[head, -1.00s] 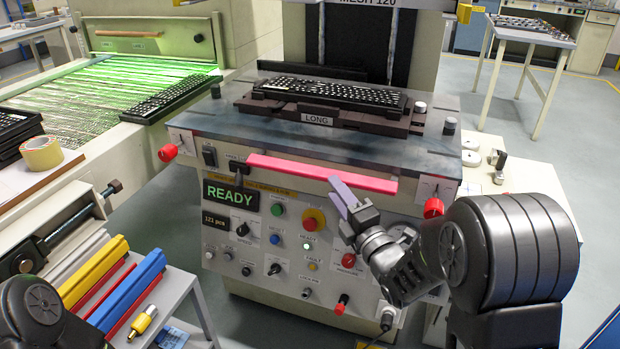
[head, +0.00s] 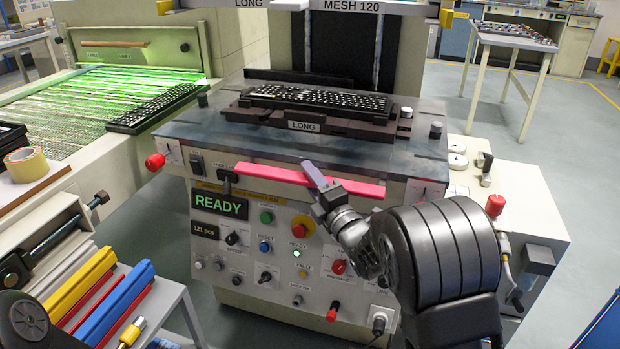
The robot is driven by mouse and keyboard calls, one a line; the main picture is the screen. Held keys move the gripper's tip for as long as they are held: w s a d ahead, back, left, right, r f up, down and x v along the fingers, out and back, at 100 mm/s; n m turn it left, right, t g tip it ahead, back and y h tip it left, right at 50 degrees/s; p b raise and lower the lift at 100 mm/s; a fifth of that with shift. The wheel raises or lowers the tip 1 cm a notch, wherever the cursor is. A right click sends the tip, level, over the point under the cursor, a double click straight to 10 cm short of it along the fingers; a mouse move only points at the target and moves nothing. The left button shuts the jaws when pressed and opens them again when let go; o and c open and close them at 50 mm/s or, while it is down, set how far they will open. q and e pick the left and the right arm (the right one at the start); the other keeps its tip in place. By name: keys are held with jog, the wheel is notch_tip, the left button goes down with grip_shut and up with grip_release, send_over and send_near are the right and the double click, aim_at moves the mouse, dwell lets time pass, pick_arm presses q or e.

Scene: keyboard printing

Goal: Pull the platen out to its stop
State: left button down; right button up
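The platen carries a dark nest (head: 350,130) labelled LONG, with a black keyboard (head: 318,98) on it, and sits back over the blue-grey machine top (head: 200,130). A red-pink handle bar (head: 270,177) runs along the machine's front edge. My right gripper (head: 315,176) is at the middle of this bar. Its one visible lavender finger crosses in front of the bar, with the tip just above the bar's upper edge. The other finger is hidden, so I cannot tell whether it grips or touches the bar. My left gripper is out of view.
The front panel below has a READY display (head: 219,204), a red mushroom button (head: 303,227) and several knobs. Red knobs stand at the left (head: 155,161) and right (head: 495,205). A green-lit conveyor (head: 70,105) lies left, and a rack of coloured bars (head: 118,305) at lower left.

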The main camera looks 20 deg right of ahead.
jog(key=shift+w, duration=0.2)
jog(key=shift+c, duration=0.2)
grip_shut()
dwell(1.2)
